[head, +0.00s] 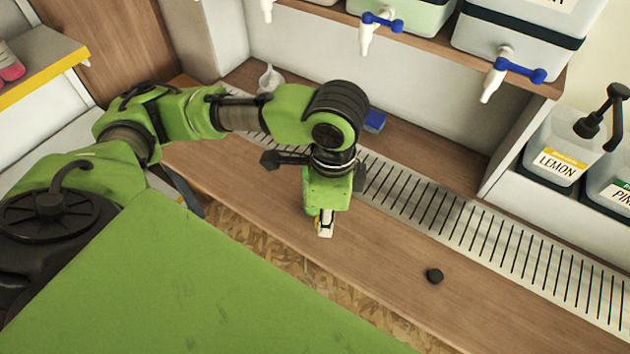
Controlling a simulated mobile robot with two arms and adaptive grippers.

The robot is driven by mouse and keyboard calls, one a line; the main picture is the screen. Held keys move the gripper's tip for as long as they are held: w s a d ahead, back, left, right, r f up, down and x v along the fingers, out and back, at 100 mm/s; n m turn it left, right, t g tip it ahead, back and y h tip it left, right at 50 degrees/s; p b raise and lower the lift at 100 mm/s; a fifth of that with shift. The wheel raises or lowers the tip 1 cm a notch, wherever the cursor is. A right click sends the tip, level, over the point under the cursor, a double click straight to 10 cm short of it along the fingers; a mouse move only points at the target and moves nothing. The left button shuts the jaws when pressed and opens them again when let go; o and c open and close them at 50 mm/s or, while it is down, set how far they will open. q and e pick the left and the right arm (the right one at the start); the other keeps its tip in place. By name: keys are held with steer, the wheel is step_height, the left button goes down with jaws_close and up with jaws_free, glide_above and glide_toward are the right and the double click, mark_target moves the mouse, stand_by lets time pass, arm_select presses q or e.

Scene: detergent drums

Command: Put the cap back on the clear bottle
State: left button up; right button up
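A small round black cap (434,276) lies on the wooden counter, to the right of my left gripper and in front of the slotted drain strip. My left gripper (325,227) points down over the front part of the counter, apart from the cap. Its wrist and arm cover most of it, and a small pale and yellowish part shows at its lower end. I cannot tell whether it is open or holds anything. I cannot make out the clear bottle; my arm hides part of the counter. My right gripper is not in view.
A metal drain strip (485,230) runs along the counter (385,262). A whitish funnel-like item (270,79) and a blue item (375,121) are behind my arm. Drums with blue-handled taps (515,69) overhang the back. A LEMON pump container (556,150) stands right.

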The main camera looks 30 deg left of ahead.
arm_select(q)
step_height(320, 180, up, 6)
steer(key=w+a+n, duration=0.2)
steer(key=n, duration=1.1)
steer(key=shift+a+f, duration=0.25)
steer(key=shift+a, duration=0.05)
